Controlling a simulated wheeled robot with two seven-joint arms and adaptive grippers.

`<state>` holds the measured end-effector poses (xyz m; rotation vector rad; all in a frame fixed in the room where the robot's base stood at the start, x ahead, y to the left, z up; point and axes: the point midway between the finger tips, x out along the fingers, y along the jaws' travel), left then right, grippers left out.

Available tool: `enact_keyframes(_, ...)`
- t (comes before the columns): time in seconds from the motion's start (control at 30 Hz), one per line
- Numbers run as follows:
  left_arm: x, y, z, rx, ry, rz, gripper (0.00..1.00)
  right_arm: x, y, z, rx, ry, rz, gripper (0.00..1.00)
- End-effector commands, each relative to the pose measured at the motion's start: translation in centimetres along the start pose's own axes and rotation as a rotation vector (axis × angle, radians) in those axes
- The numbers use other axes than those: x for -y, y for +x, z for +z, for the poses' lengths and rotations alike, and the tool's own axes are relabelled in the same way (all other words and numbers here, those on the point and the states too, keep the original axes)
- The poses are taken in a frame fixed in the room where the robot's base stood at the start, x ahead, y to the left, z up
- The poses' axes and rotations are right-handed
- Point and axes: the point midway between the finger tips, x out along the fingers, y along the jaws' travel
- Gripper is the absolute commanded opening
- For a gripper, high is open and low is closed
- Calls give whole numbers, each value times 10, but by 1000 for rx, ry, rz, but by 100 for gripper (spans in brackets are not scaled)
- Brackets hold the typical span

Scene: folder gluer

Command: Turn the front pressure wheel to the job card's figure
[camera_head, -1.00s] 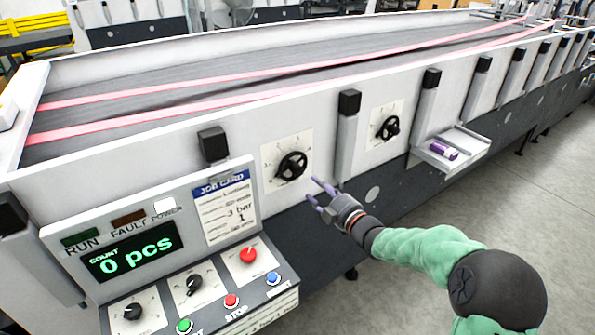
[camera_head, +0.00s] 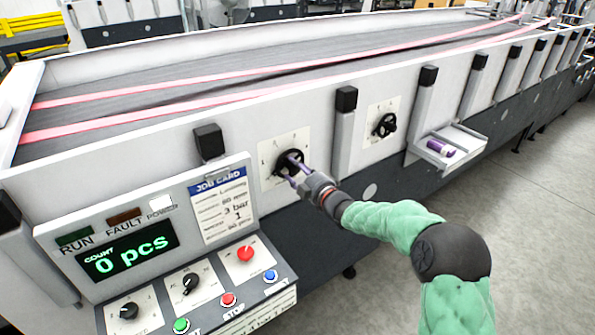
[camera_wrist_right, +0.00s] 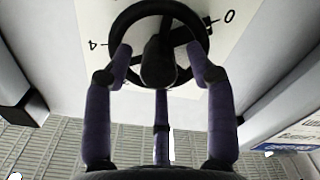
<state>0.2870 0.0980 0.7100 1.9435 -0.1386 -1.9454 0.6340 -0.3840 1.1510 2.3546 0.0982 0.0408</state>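The near black handwheel (camera_head: 289,163) sits on a white dial plate on the machine's side panel. In the right wrist view the wheel (camera_wrist_right: 158,12) fills the top, with the figures 4 and 0 on its plate. My right gripper (camera_head: 288,172) is at this wheel, its purple fingers spread. In the wrist view the fingertips (camera_wrist_right: 160,66) lie on both sides of the hub, over the lower rim; I cannot tell whether they touch it. My left gripper is not in view.
A second black handwheel (camera_head: 386,125) is farther along the panel. Black-capped posts (camera_head: 345,135) stand beside the wheels. A small tray (camera_head: 462,141) with a purple item juts out at right. A control panel with a count display (camera_head: 128,251), knobs and buttons is at front left.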

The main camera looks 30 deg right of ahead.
Motion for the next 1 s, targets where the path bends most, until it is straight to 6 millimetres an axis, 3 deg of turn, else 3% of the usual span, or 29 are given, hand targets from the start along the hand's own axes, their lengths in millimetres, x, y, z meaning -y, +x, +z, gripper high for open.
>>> enact_keyframes(0.03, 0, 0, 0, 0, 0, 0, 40, 0, 0, 0, 0, 0, 0, 45)
enact_keyframes(0.2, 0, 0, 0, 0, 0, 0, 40, 0, 0, 0, 0, 0, 0, 0)
enact_keyframes(0.67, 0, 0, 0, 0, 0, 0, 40, 0, 0, -1, -2, 72, 0, 0)
enact_keyframes(1.0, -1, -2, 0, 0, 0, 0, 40, -1, 0, -1, -4, 336, 0, 0)
